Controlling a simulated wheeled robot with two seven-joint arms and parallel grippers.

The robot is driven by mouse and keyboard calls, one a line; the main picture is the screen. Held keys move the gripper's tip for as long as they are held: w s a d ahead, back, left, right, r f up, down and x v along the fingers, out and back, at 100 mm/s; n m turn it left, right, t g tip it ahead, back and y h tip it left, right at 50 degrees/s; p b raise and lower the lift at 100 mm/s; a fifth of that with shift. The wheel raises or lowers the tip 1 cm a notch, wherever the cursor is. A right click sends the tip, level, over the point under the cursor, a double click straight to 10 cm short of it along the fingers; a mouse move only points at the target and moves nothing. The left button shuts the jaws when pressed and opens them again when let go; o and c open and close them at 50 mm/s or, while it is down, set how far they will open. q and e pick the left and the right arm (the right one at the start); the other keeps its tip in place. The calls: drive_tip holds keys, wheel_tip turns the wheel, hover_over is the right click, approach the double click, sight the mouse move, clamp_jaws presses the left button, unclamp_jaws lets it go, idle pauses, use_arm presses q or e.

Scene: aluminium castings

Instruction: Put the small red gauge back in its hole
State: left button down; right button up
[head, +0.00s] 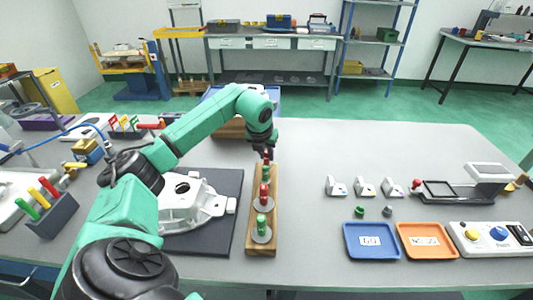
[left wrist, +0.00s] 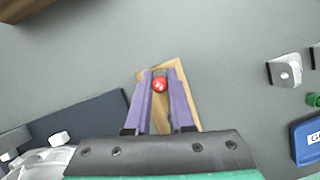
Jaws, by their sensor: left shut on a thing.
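The small red gauge (left wrist: 160,85) is between the two purple fingers of my left gripper (left wrist: 160,76) in the left wrist view, which is shut on it. In the head view the left gripper (head: 267,152) is over the far end of the wooden gauge block (head: 249,239). A red-handled gauge (head: 264,190) and a green-handled gauge (head: 261,222) stand nearer on the block, each on a round metal disc. A small green part (head: 266,170) shows just below the gripper. The hole under the held gauge is hidden, and I cannot tell whether its tip touches the block. My right gripper is out of view.
A white casting (head: 190,203) lies on a dark mat (head: 226,232) left of the block. To the right are several small metal blocks (head: 364,187), a blue tray (head: 371,254) and an orange tray (head: 426,254). The table between block and trays is clear.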

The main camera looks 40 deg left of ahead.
use_arm(q)
drive_tip(key=c, duration=0.7)
unclamp_jaws()
drive_tip(key=v, duration=1.4)
drive_tip(key=shift+s+r+b, duration=0.2)
drive_tip(key=shift+r+b, duration=0.05)
drive_tip(key=shift+b, duration=0.05)
drive_tip(key=shift+d, duration=0.1)
